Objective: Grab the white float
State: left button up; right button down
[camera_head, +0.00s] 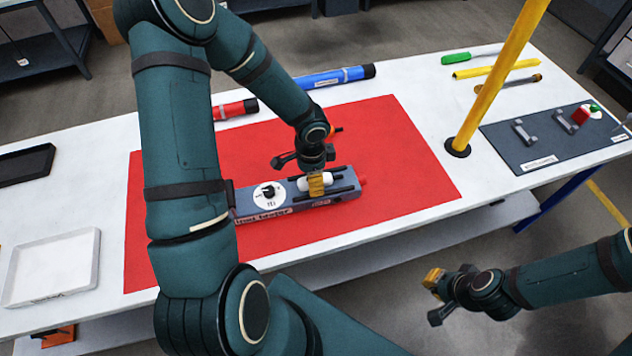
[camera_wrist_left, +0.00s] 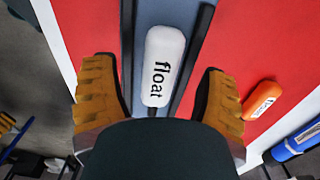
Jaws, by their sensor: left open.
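The white float (camera_head: 303,184) lies in a slot between two dark rails on top of a grey block (camera_head: 243,204) on the red mat. In the left wrist view the white float (camera_wrist_left: 162,65) shows its black "float" label. My left gripper (camera_head: 316,185) is over the float. The left wrist view shows this gripper (camera_wrist_left: 160,105) open, with one yellow pad on each side of the float's near end and gaps between. Whether the pads reach down to its level is unclear. My right gripper (camera_head: 435,292) is off the table's front edge, far from the float; its opening is unclear.
An orange labelled piece (camera_wrist_left: 262,100) lies on the red mat (camera_head: 400,150). Blue (camera_head: 335,77) and red (camera_head: 235,109) tubes lie behind. A yellow post (camera_head: 495,85) stands at right, near a dark tool board (camera_head: 545,150). A white tray (camera_head: 52,268) is at left.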

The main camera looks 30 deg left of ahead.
pick_arm(q)
jog(key=shift+f, duration=0.8)
jog(key=shift+c, duration=0.2)
grip_shut()
